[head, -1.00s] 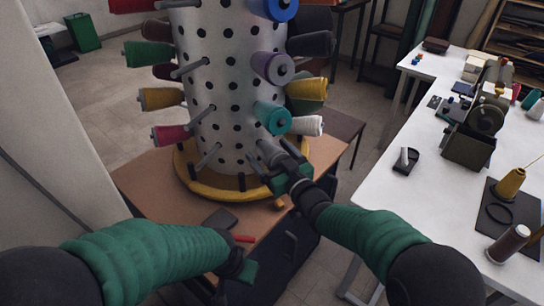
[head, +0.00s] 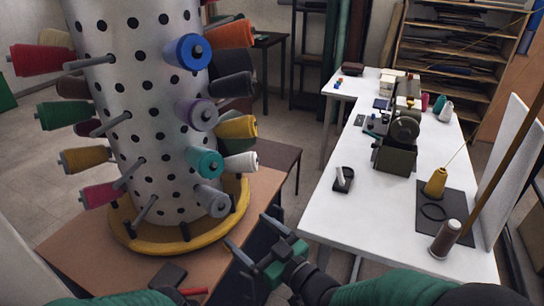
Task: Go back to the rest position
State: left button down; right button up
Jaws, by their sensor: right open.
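My right gripper (head: 247,229) is open and empty, with its two fingers spread. It is over the right side of the brown table, just right of the yellow base ring and apart from the spools. A perforated silver column (head: 140,100) stands on that yellow ring (head: 160,243) and carries spools on pegs. A grey spool (head: 211,200) sits low on the column, nearest the right gripper. Teal (head: 205,163), purple (head: 200,114) and blue (head: 188,51) spools sit above it.
A white table (head: 330,215) on the right holds a dark machine (head: 397,150), a small black holder (head: 343,180), a yellow cone (head: 436,183) and a brown spool (head: 446,238). Floor shows between the tables.

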jog(key=d+f+m+g+h, duration=0.1)
jog(key=d+f+m+h, duration=0.2)
jog(key=d+f+h, duration=0.5)
jog(key=d+f+m+g+h, duration=0.1)
jog(key=d+f+m+h, duration=0.2)
jog(key=d, duration=0.9)
jog(key=s+d+f+m+g+h, duration=0.2)
jog(key=s+d+f+g, duration=0.2)
jog(key=s+d, duration=0.3)
jog(key=s+d+f+m+g, duration=0.2)
jog(key=s+g, duration=0.1)
jog(key=s, duration=0.6)
jog(key=w+p+v, duration=0.3)
jog(key=p+v, duration=0.9)
jog(key=p, duration=0.1)
jog(key=shift+a+r, duration=0.3)
jog(key=shift+r, duration=0.3)
jog(key=shift+s, duration=0.1)
